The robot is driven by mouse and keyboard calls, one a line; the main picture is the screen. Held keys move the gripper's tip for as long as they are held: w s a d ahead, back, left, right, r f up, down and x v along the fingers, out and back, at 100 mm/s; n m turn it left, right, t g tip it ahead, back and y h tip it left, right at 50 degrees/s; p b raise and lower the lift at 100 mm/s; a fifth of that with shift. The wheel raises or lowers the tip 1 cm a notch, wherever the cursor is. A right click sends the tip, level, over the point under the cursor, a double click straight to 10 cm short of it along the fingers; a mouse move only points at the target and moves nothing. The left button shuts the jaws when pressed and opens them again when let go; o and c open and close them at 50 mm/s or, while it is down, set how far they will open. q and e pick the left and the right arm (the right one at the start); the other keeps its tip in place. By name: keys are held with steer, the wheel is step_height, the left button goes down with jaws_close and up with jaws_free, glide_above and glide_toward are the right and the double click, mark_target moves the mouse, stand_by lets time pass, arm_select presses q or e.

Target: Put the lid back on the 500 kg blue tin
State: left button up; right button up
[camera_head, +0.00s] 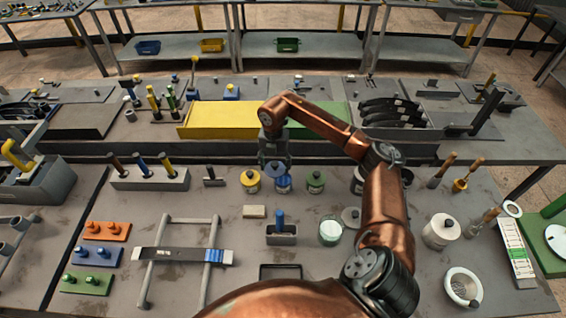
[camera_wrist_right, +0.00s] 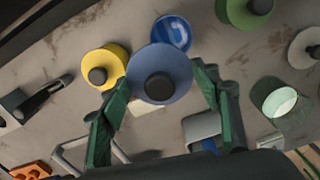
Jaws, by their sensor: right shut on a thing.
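My right gripper (camera_head: 274,158) reaches down over the bench in the head view. It is shut on a round blue lid with a dark knob (camera_wrist_right: 150,62), and its green fingers (camera_wrist_right: 158,88) stand on either side of the lid. The blue tin (camera_head: 284,184) stands upright on the bench just below the gripper. In the right wrist view the blue tin (camera_wrist_right: 174,33) shows beyond the lid, partly hidden by it. The lid appears held above the bench and offset from the tin. The weight marking is too small to read. My left gripper is not in view.
A yellow tin (camera_head: 250,181) and a green tin (camera_head: 316,181) stand close on either side of the blue tin. A green-white cup (camera_head: 330,231) and a grey holder (camera_head: 281,234) stand nearer. A yellow tray (camera_head: 215,119) lies behind.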

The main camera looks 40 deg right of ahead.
mark_target(283, 165)
steer(key=m, duration=0.1)
steer(key=d+m, duration=0.2)
steer(key=shift+s+d+f+m, duration=0.1)
steer(key=shift+d+f+m, duration=0.1)
steer(key=shift+f+m, duration=0.1)
steer(key=shift+s+d+f+m, duration=0.1)
steer(key=shift+d+m, duration=0.5)
steer(key=shift+m, duration=0.5)
steer(key=shift+f+b, duration=0.3)
steer(key=shift+f, duration=0.2)
step_height(283, 165, down, 3)
steer(key=shift+f+b, duration=0.1)
steer(key=shift+b, duration=0.95)
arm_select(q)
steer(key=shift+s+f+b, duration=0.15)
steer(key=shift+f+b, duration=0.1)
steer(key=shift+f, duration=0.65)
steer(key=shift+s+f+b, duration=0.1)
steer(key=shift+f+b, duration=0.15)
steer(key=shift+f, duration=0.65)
arm_select(e)
steer(key=shift+f, duration=1.1)
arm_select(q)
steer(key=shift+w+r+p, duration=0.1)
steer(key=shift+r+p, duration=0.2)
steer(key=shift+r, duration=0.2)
arm_select(e)
steer(key=shift+f, duration=0.1)
steer(key=o, duration=1.2)
